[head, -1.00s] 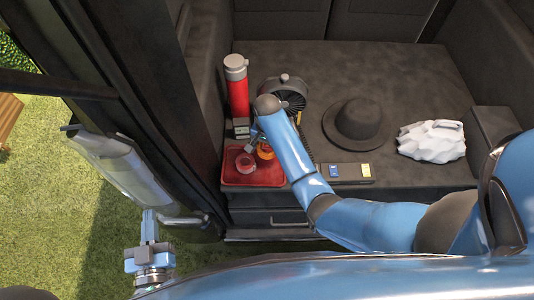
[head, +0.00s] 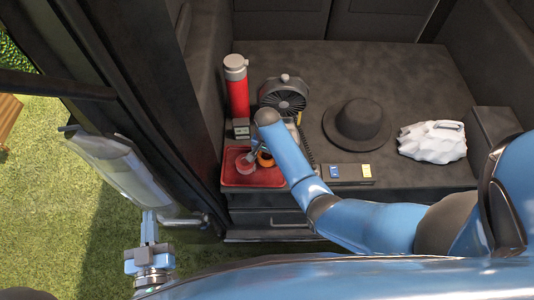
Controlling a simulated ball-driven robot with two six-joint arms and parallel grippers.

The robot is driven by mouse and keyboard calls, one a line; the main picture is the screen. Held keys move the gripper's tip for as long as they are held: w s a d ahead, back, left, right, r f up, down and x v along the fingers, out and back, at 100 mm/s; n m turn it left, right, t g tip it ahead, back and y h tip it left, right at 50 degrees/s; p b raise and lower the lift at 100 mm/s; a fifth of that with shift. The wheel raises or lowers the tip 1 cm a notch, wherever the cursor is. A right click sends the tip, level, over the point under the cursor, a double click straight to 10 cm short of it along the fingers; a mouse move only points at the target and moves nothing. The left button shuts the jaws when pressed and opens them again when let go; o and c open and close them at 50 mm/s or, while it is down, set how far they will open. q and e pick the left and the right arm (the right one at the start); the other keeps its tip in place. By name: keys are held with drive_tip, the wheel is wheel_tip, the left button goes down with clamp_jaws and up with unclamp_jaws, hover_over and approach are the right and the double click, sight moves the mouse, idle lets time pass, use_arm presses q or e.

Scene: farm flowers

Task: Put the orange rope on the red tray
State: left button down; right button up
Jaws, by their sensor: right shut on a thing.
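The red tray (head: 233,180) lies at the front left of the dark cargo floor. The orange rope (head: 265,160), a small coil, shows over the tray's right part, partly hidden by my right arm. My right gripper (head: 264,151) is shut on the orange rope; its fingertips are mostly hidden by the arm. I cannot tell whether the rope touches the tray. My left gripper (head: 149,225) is at the lower left over the grass, away from the tray, with its fingers together and empty.
A red bottle (head: 237,92) and a black fan (head: 284,94) stand behind. A dark hat (head: 357,122), a white bag (head: 432,141) and a dark case (head: 347,172) lie to the right.

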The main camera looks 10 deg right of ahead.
drive_tip(key=o, duration=1.1)
drive_tip(key=shift+o, duration=0.2)
wheel_tip(320, 180, up, 12)
drive_tip(key=shift+p, duration=0.35)
drive_tip(key=shift+r, duration=0.1)
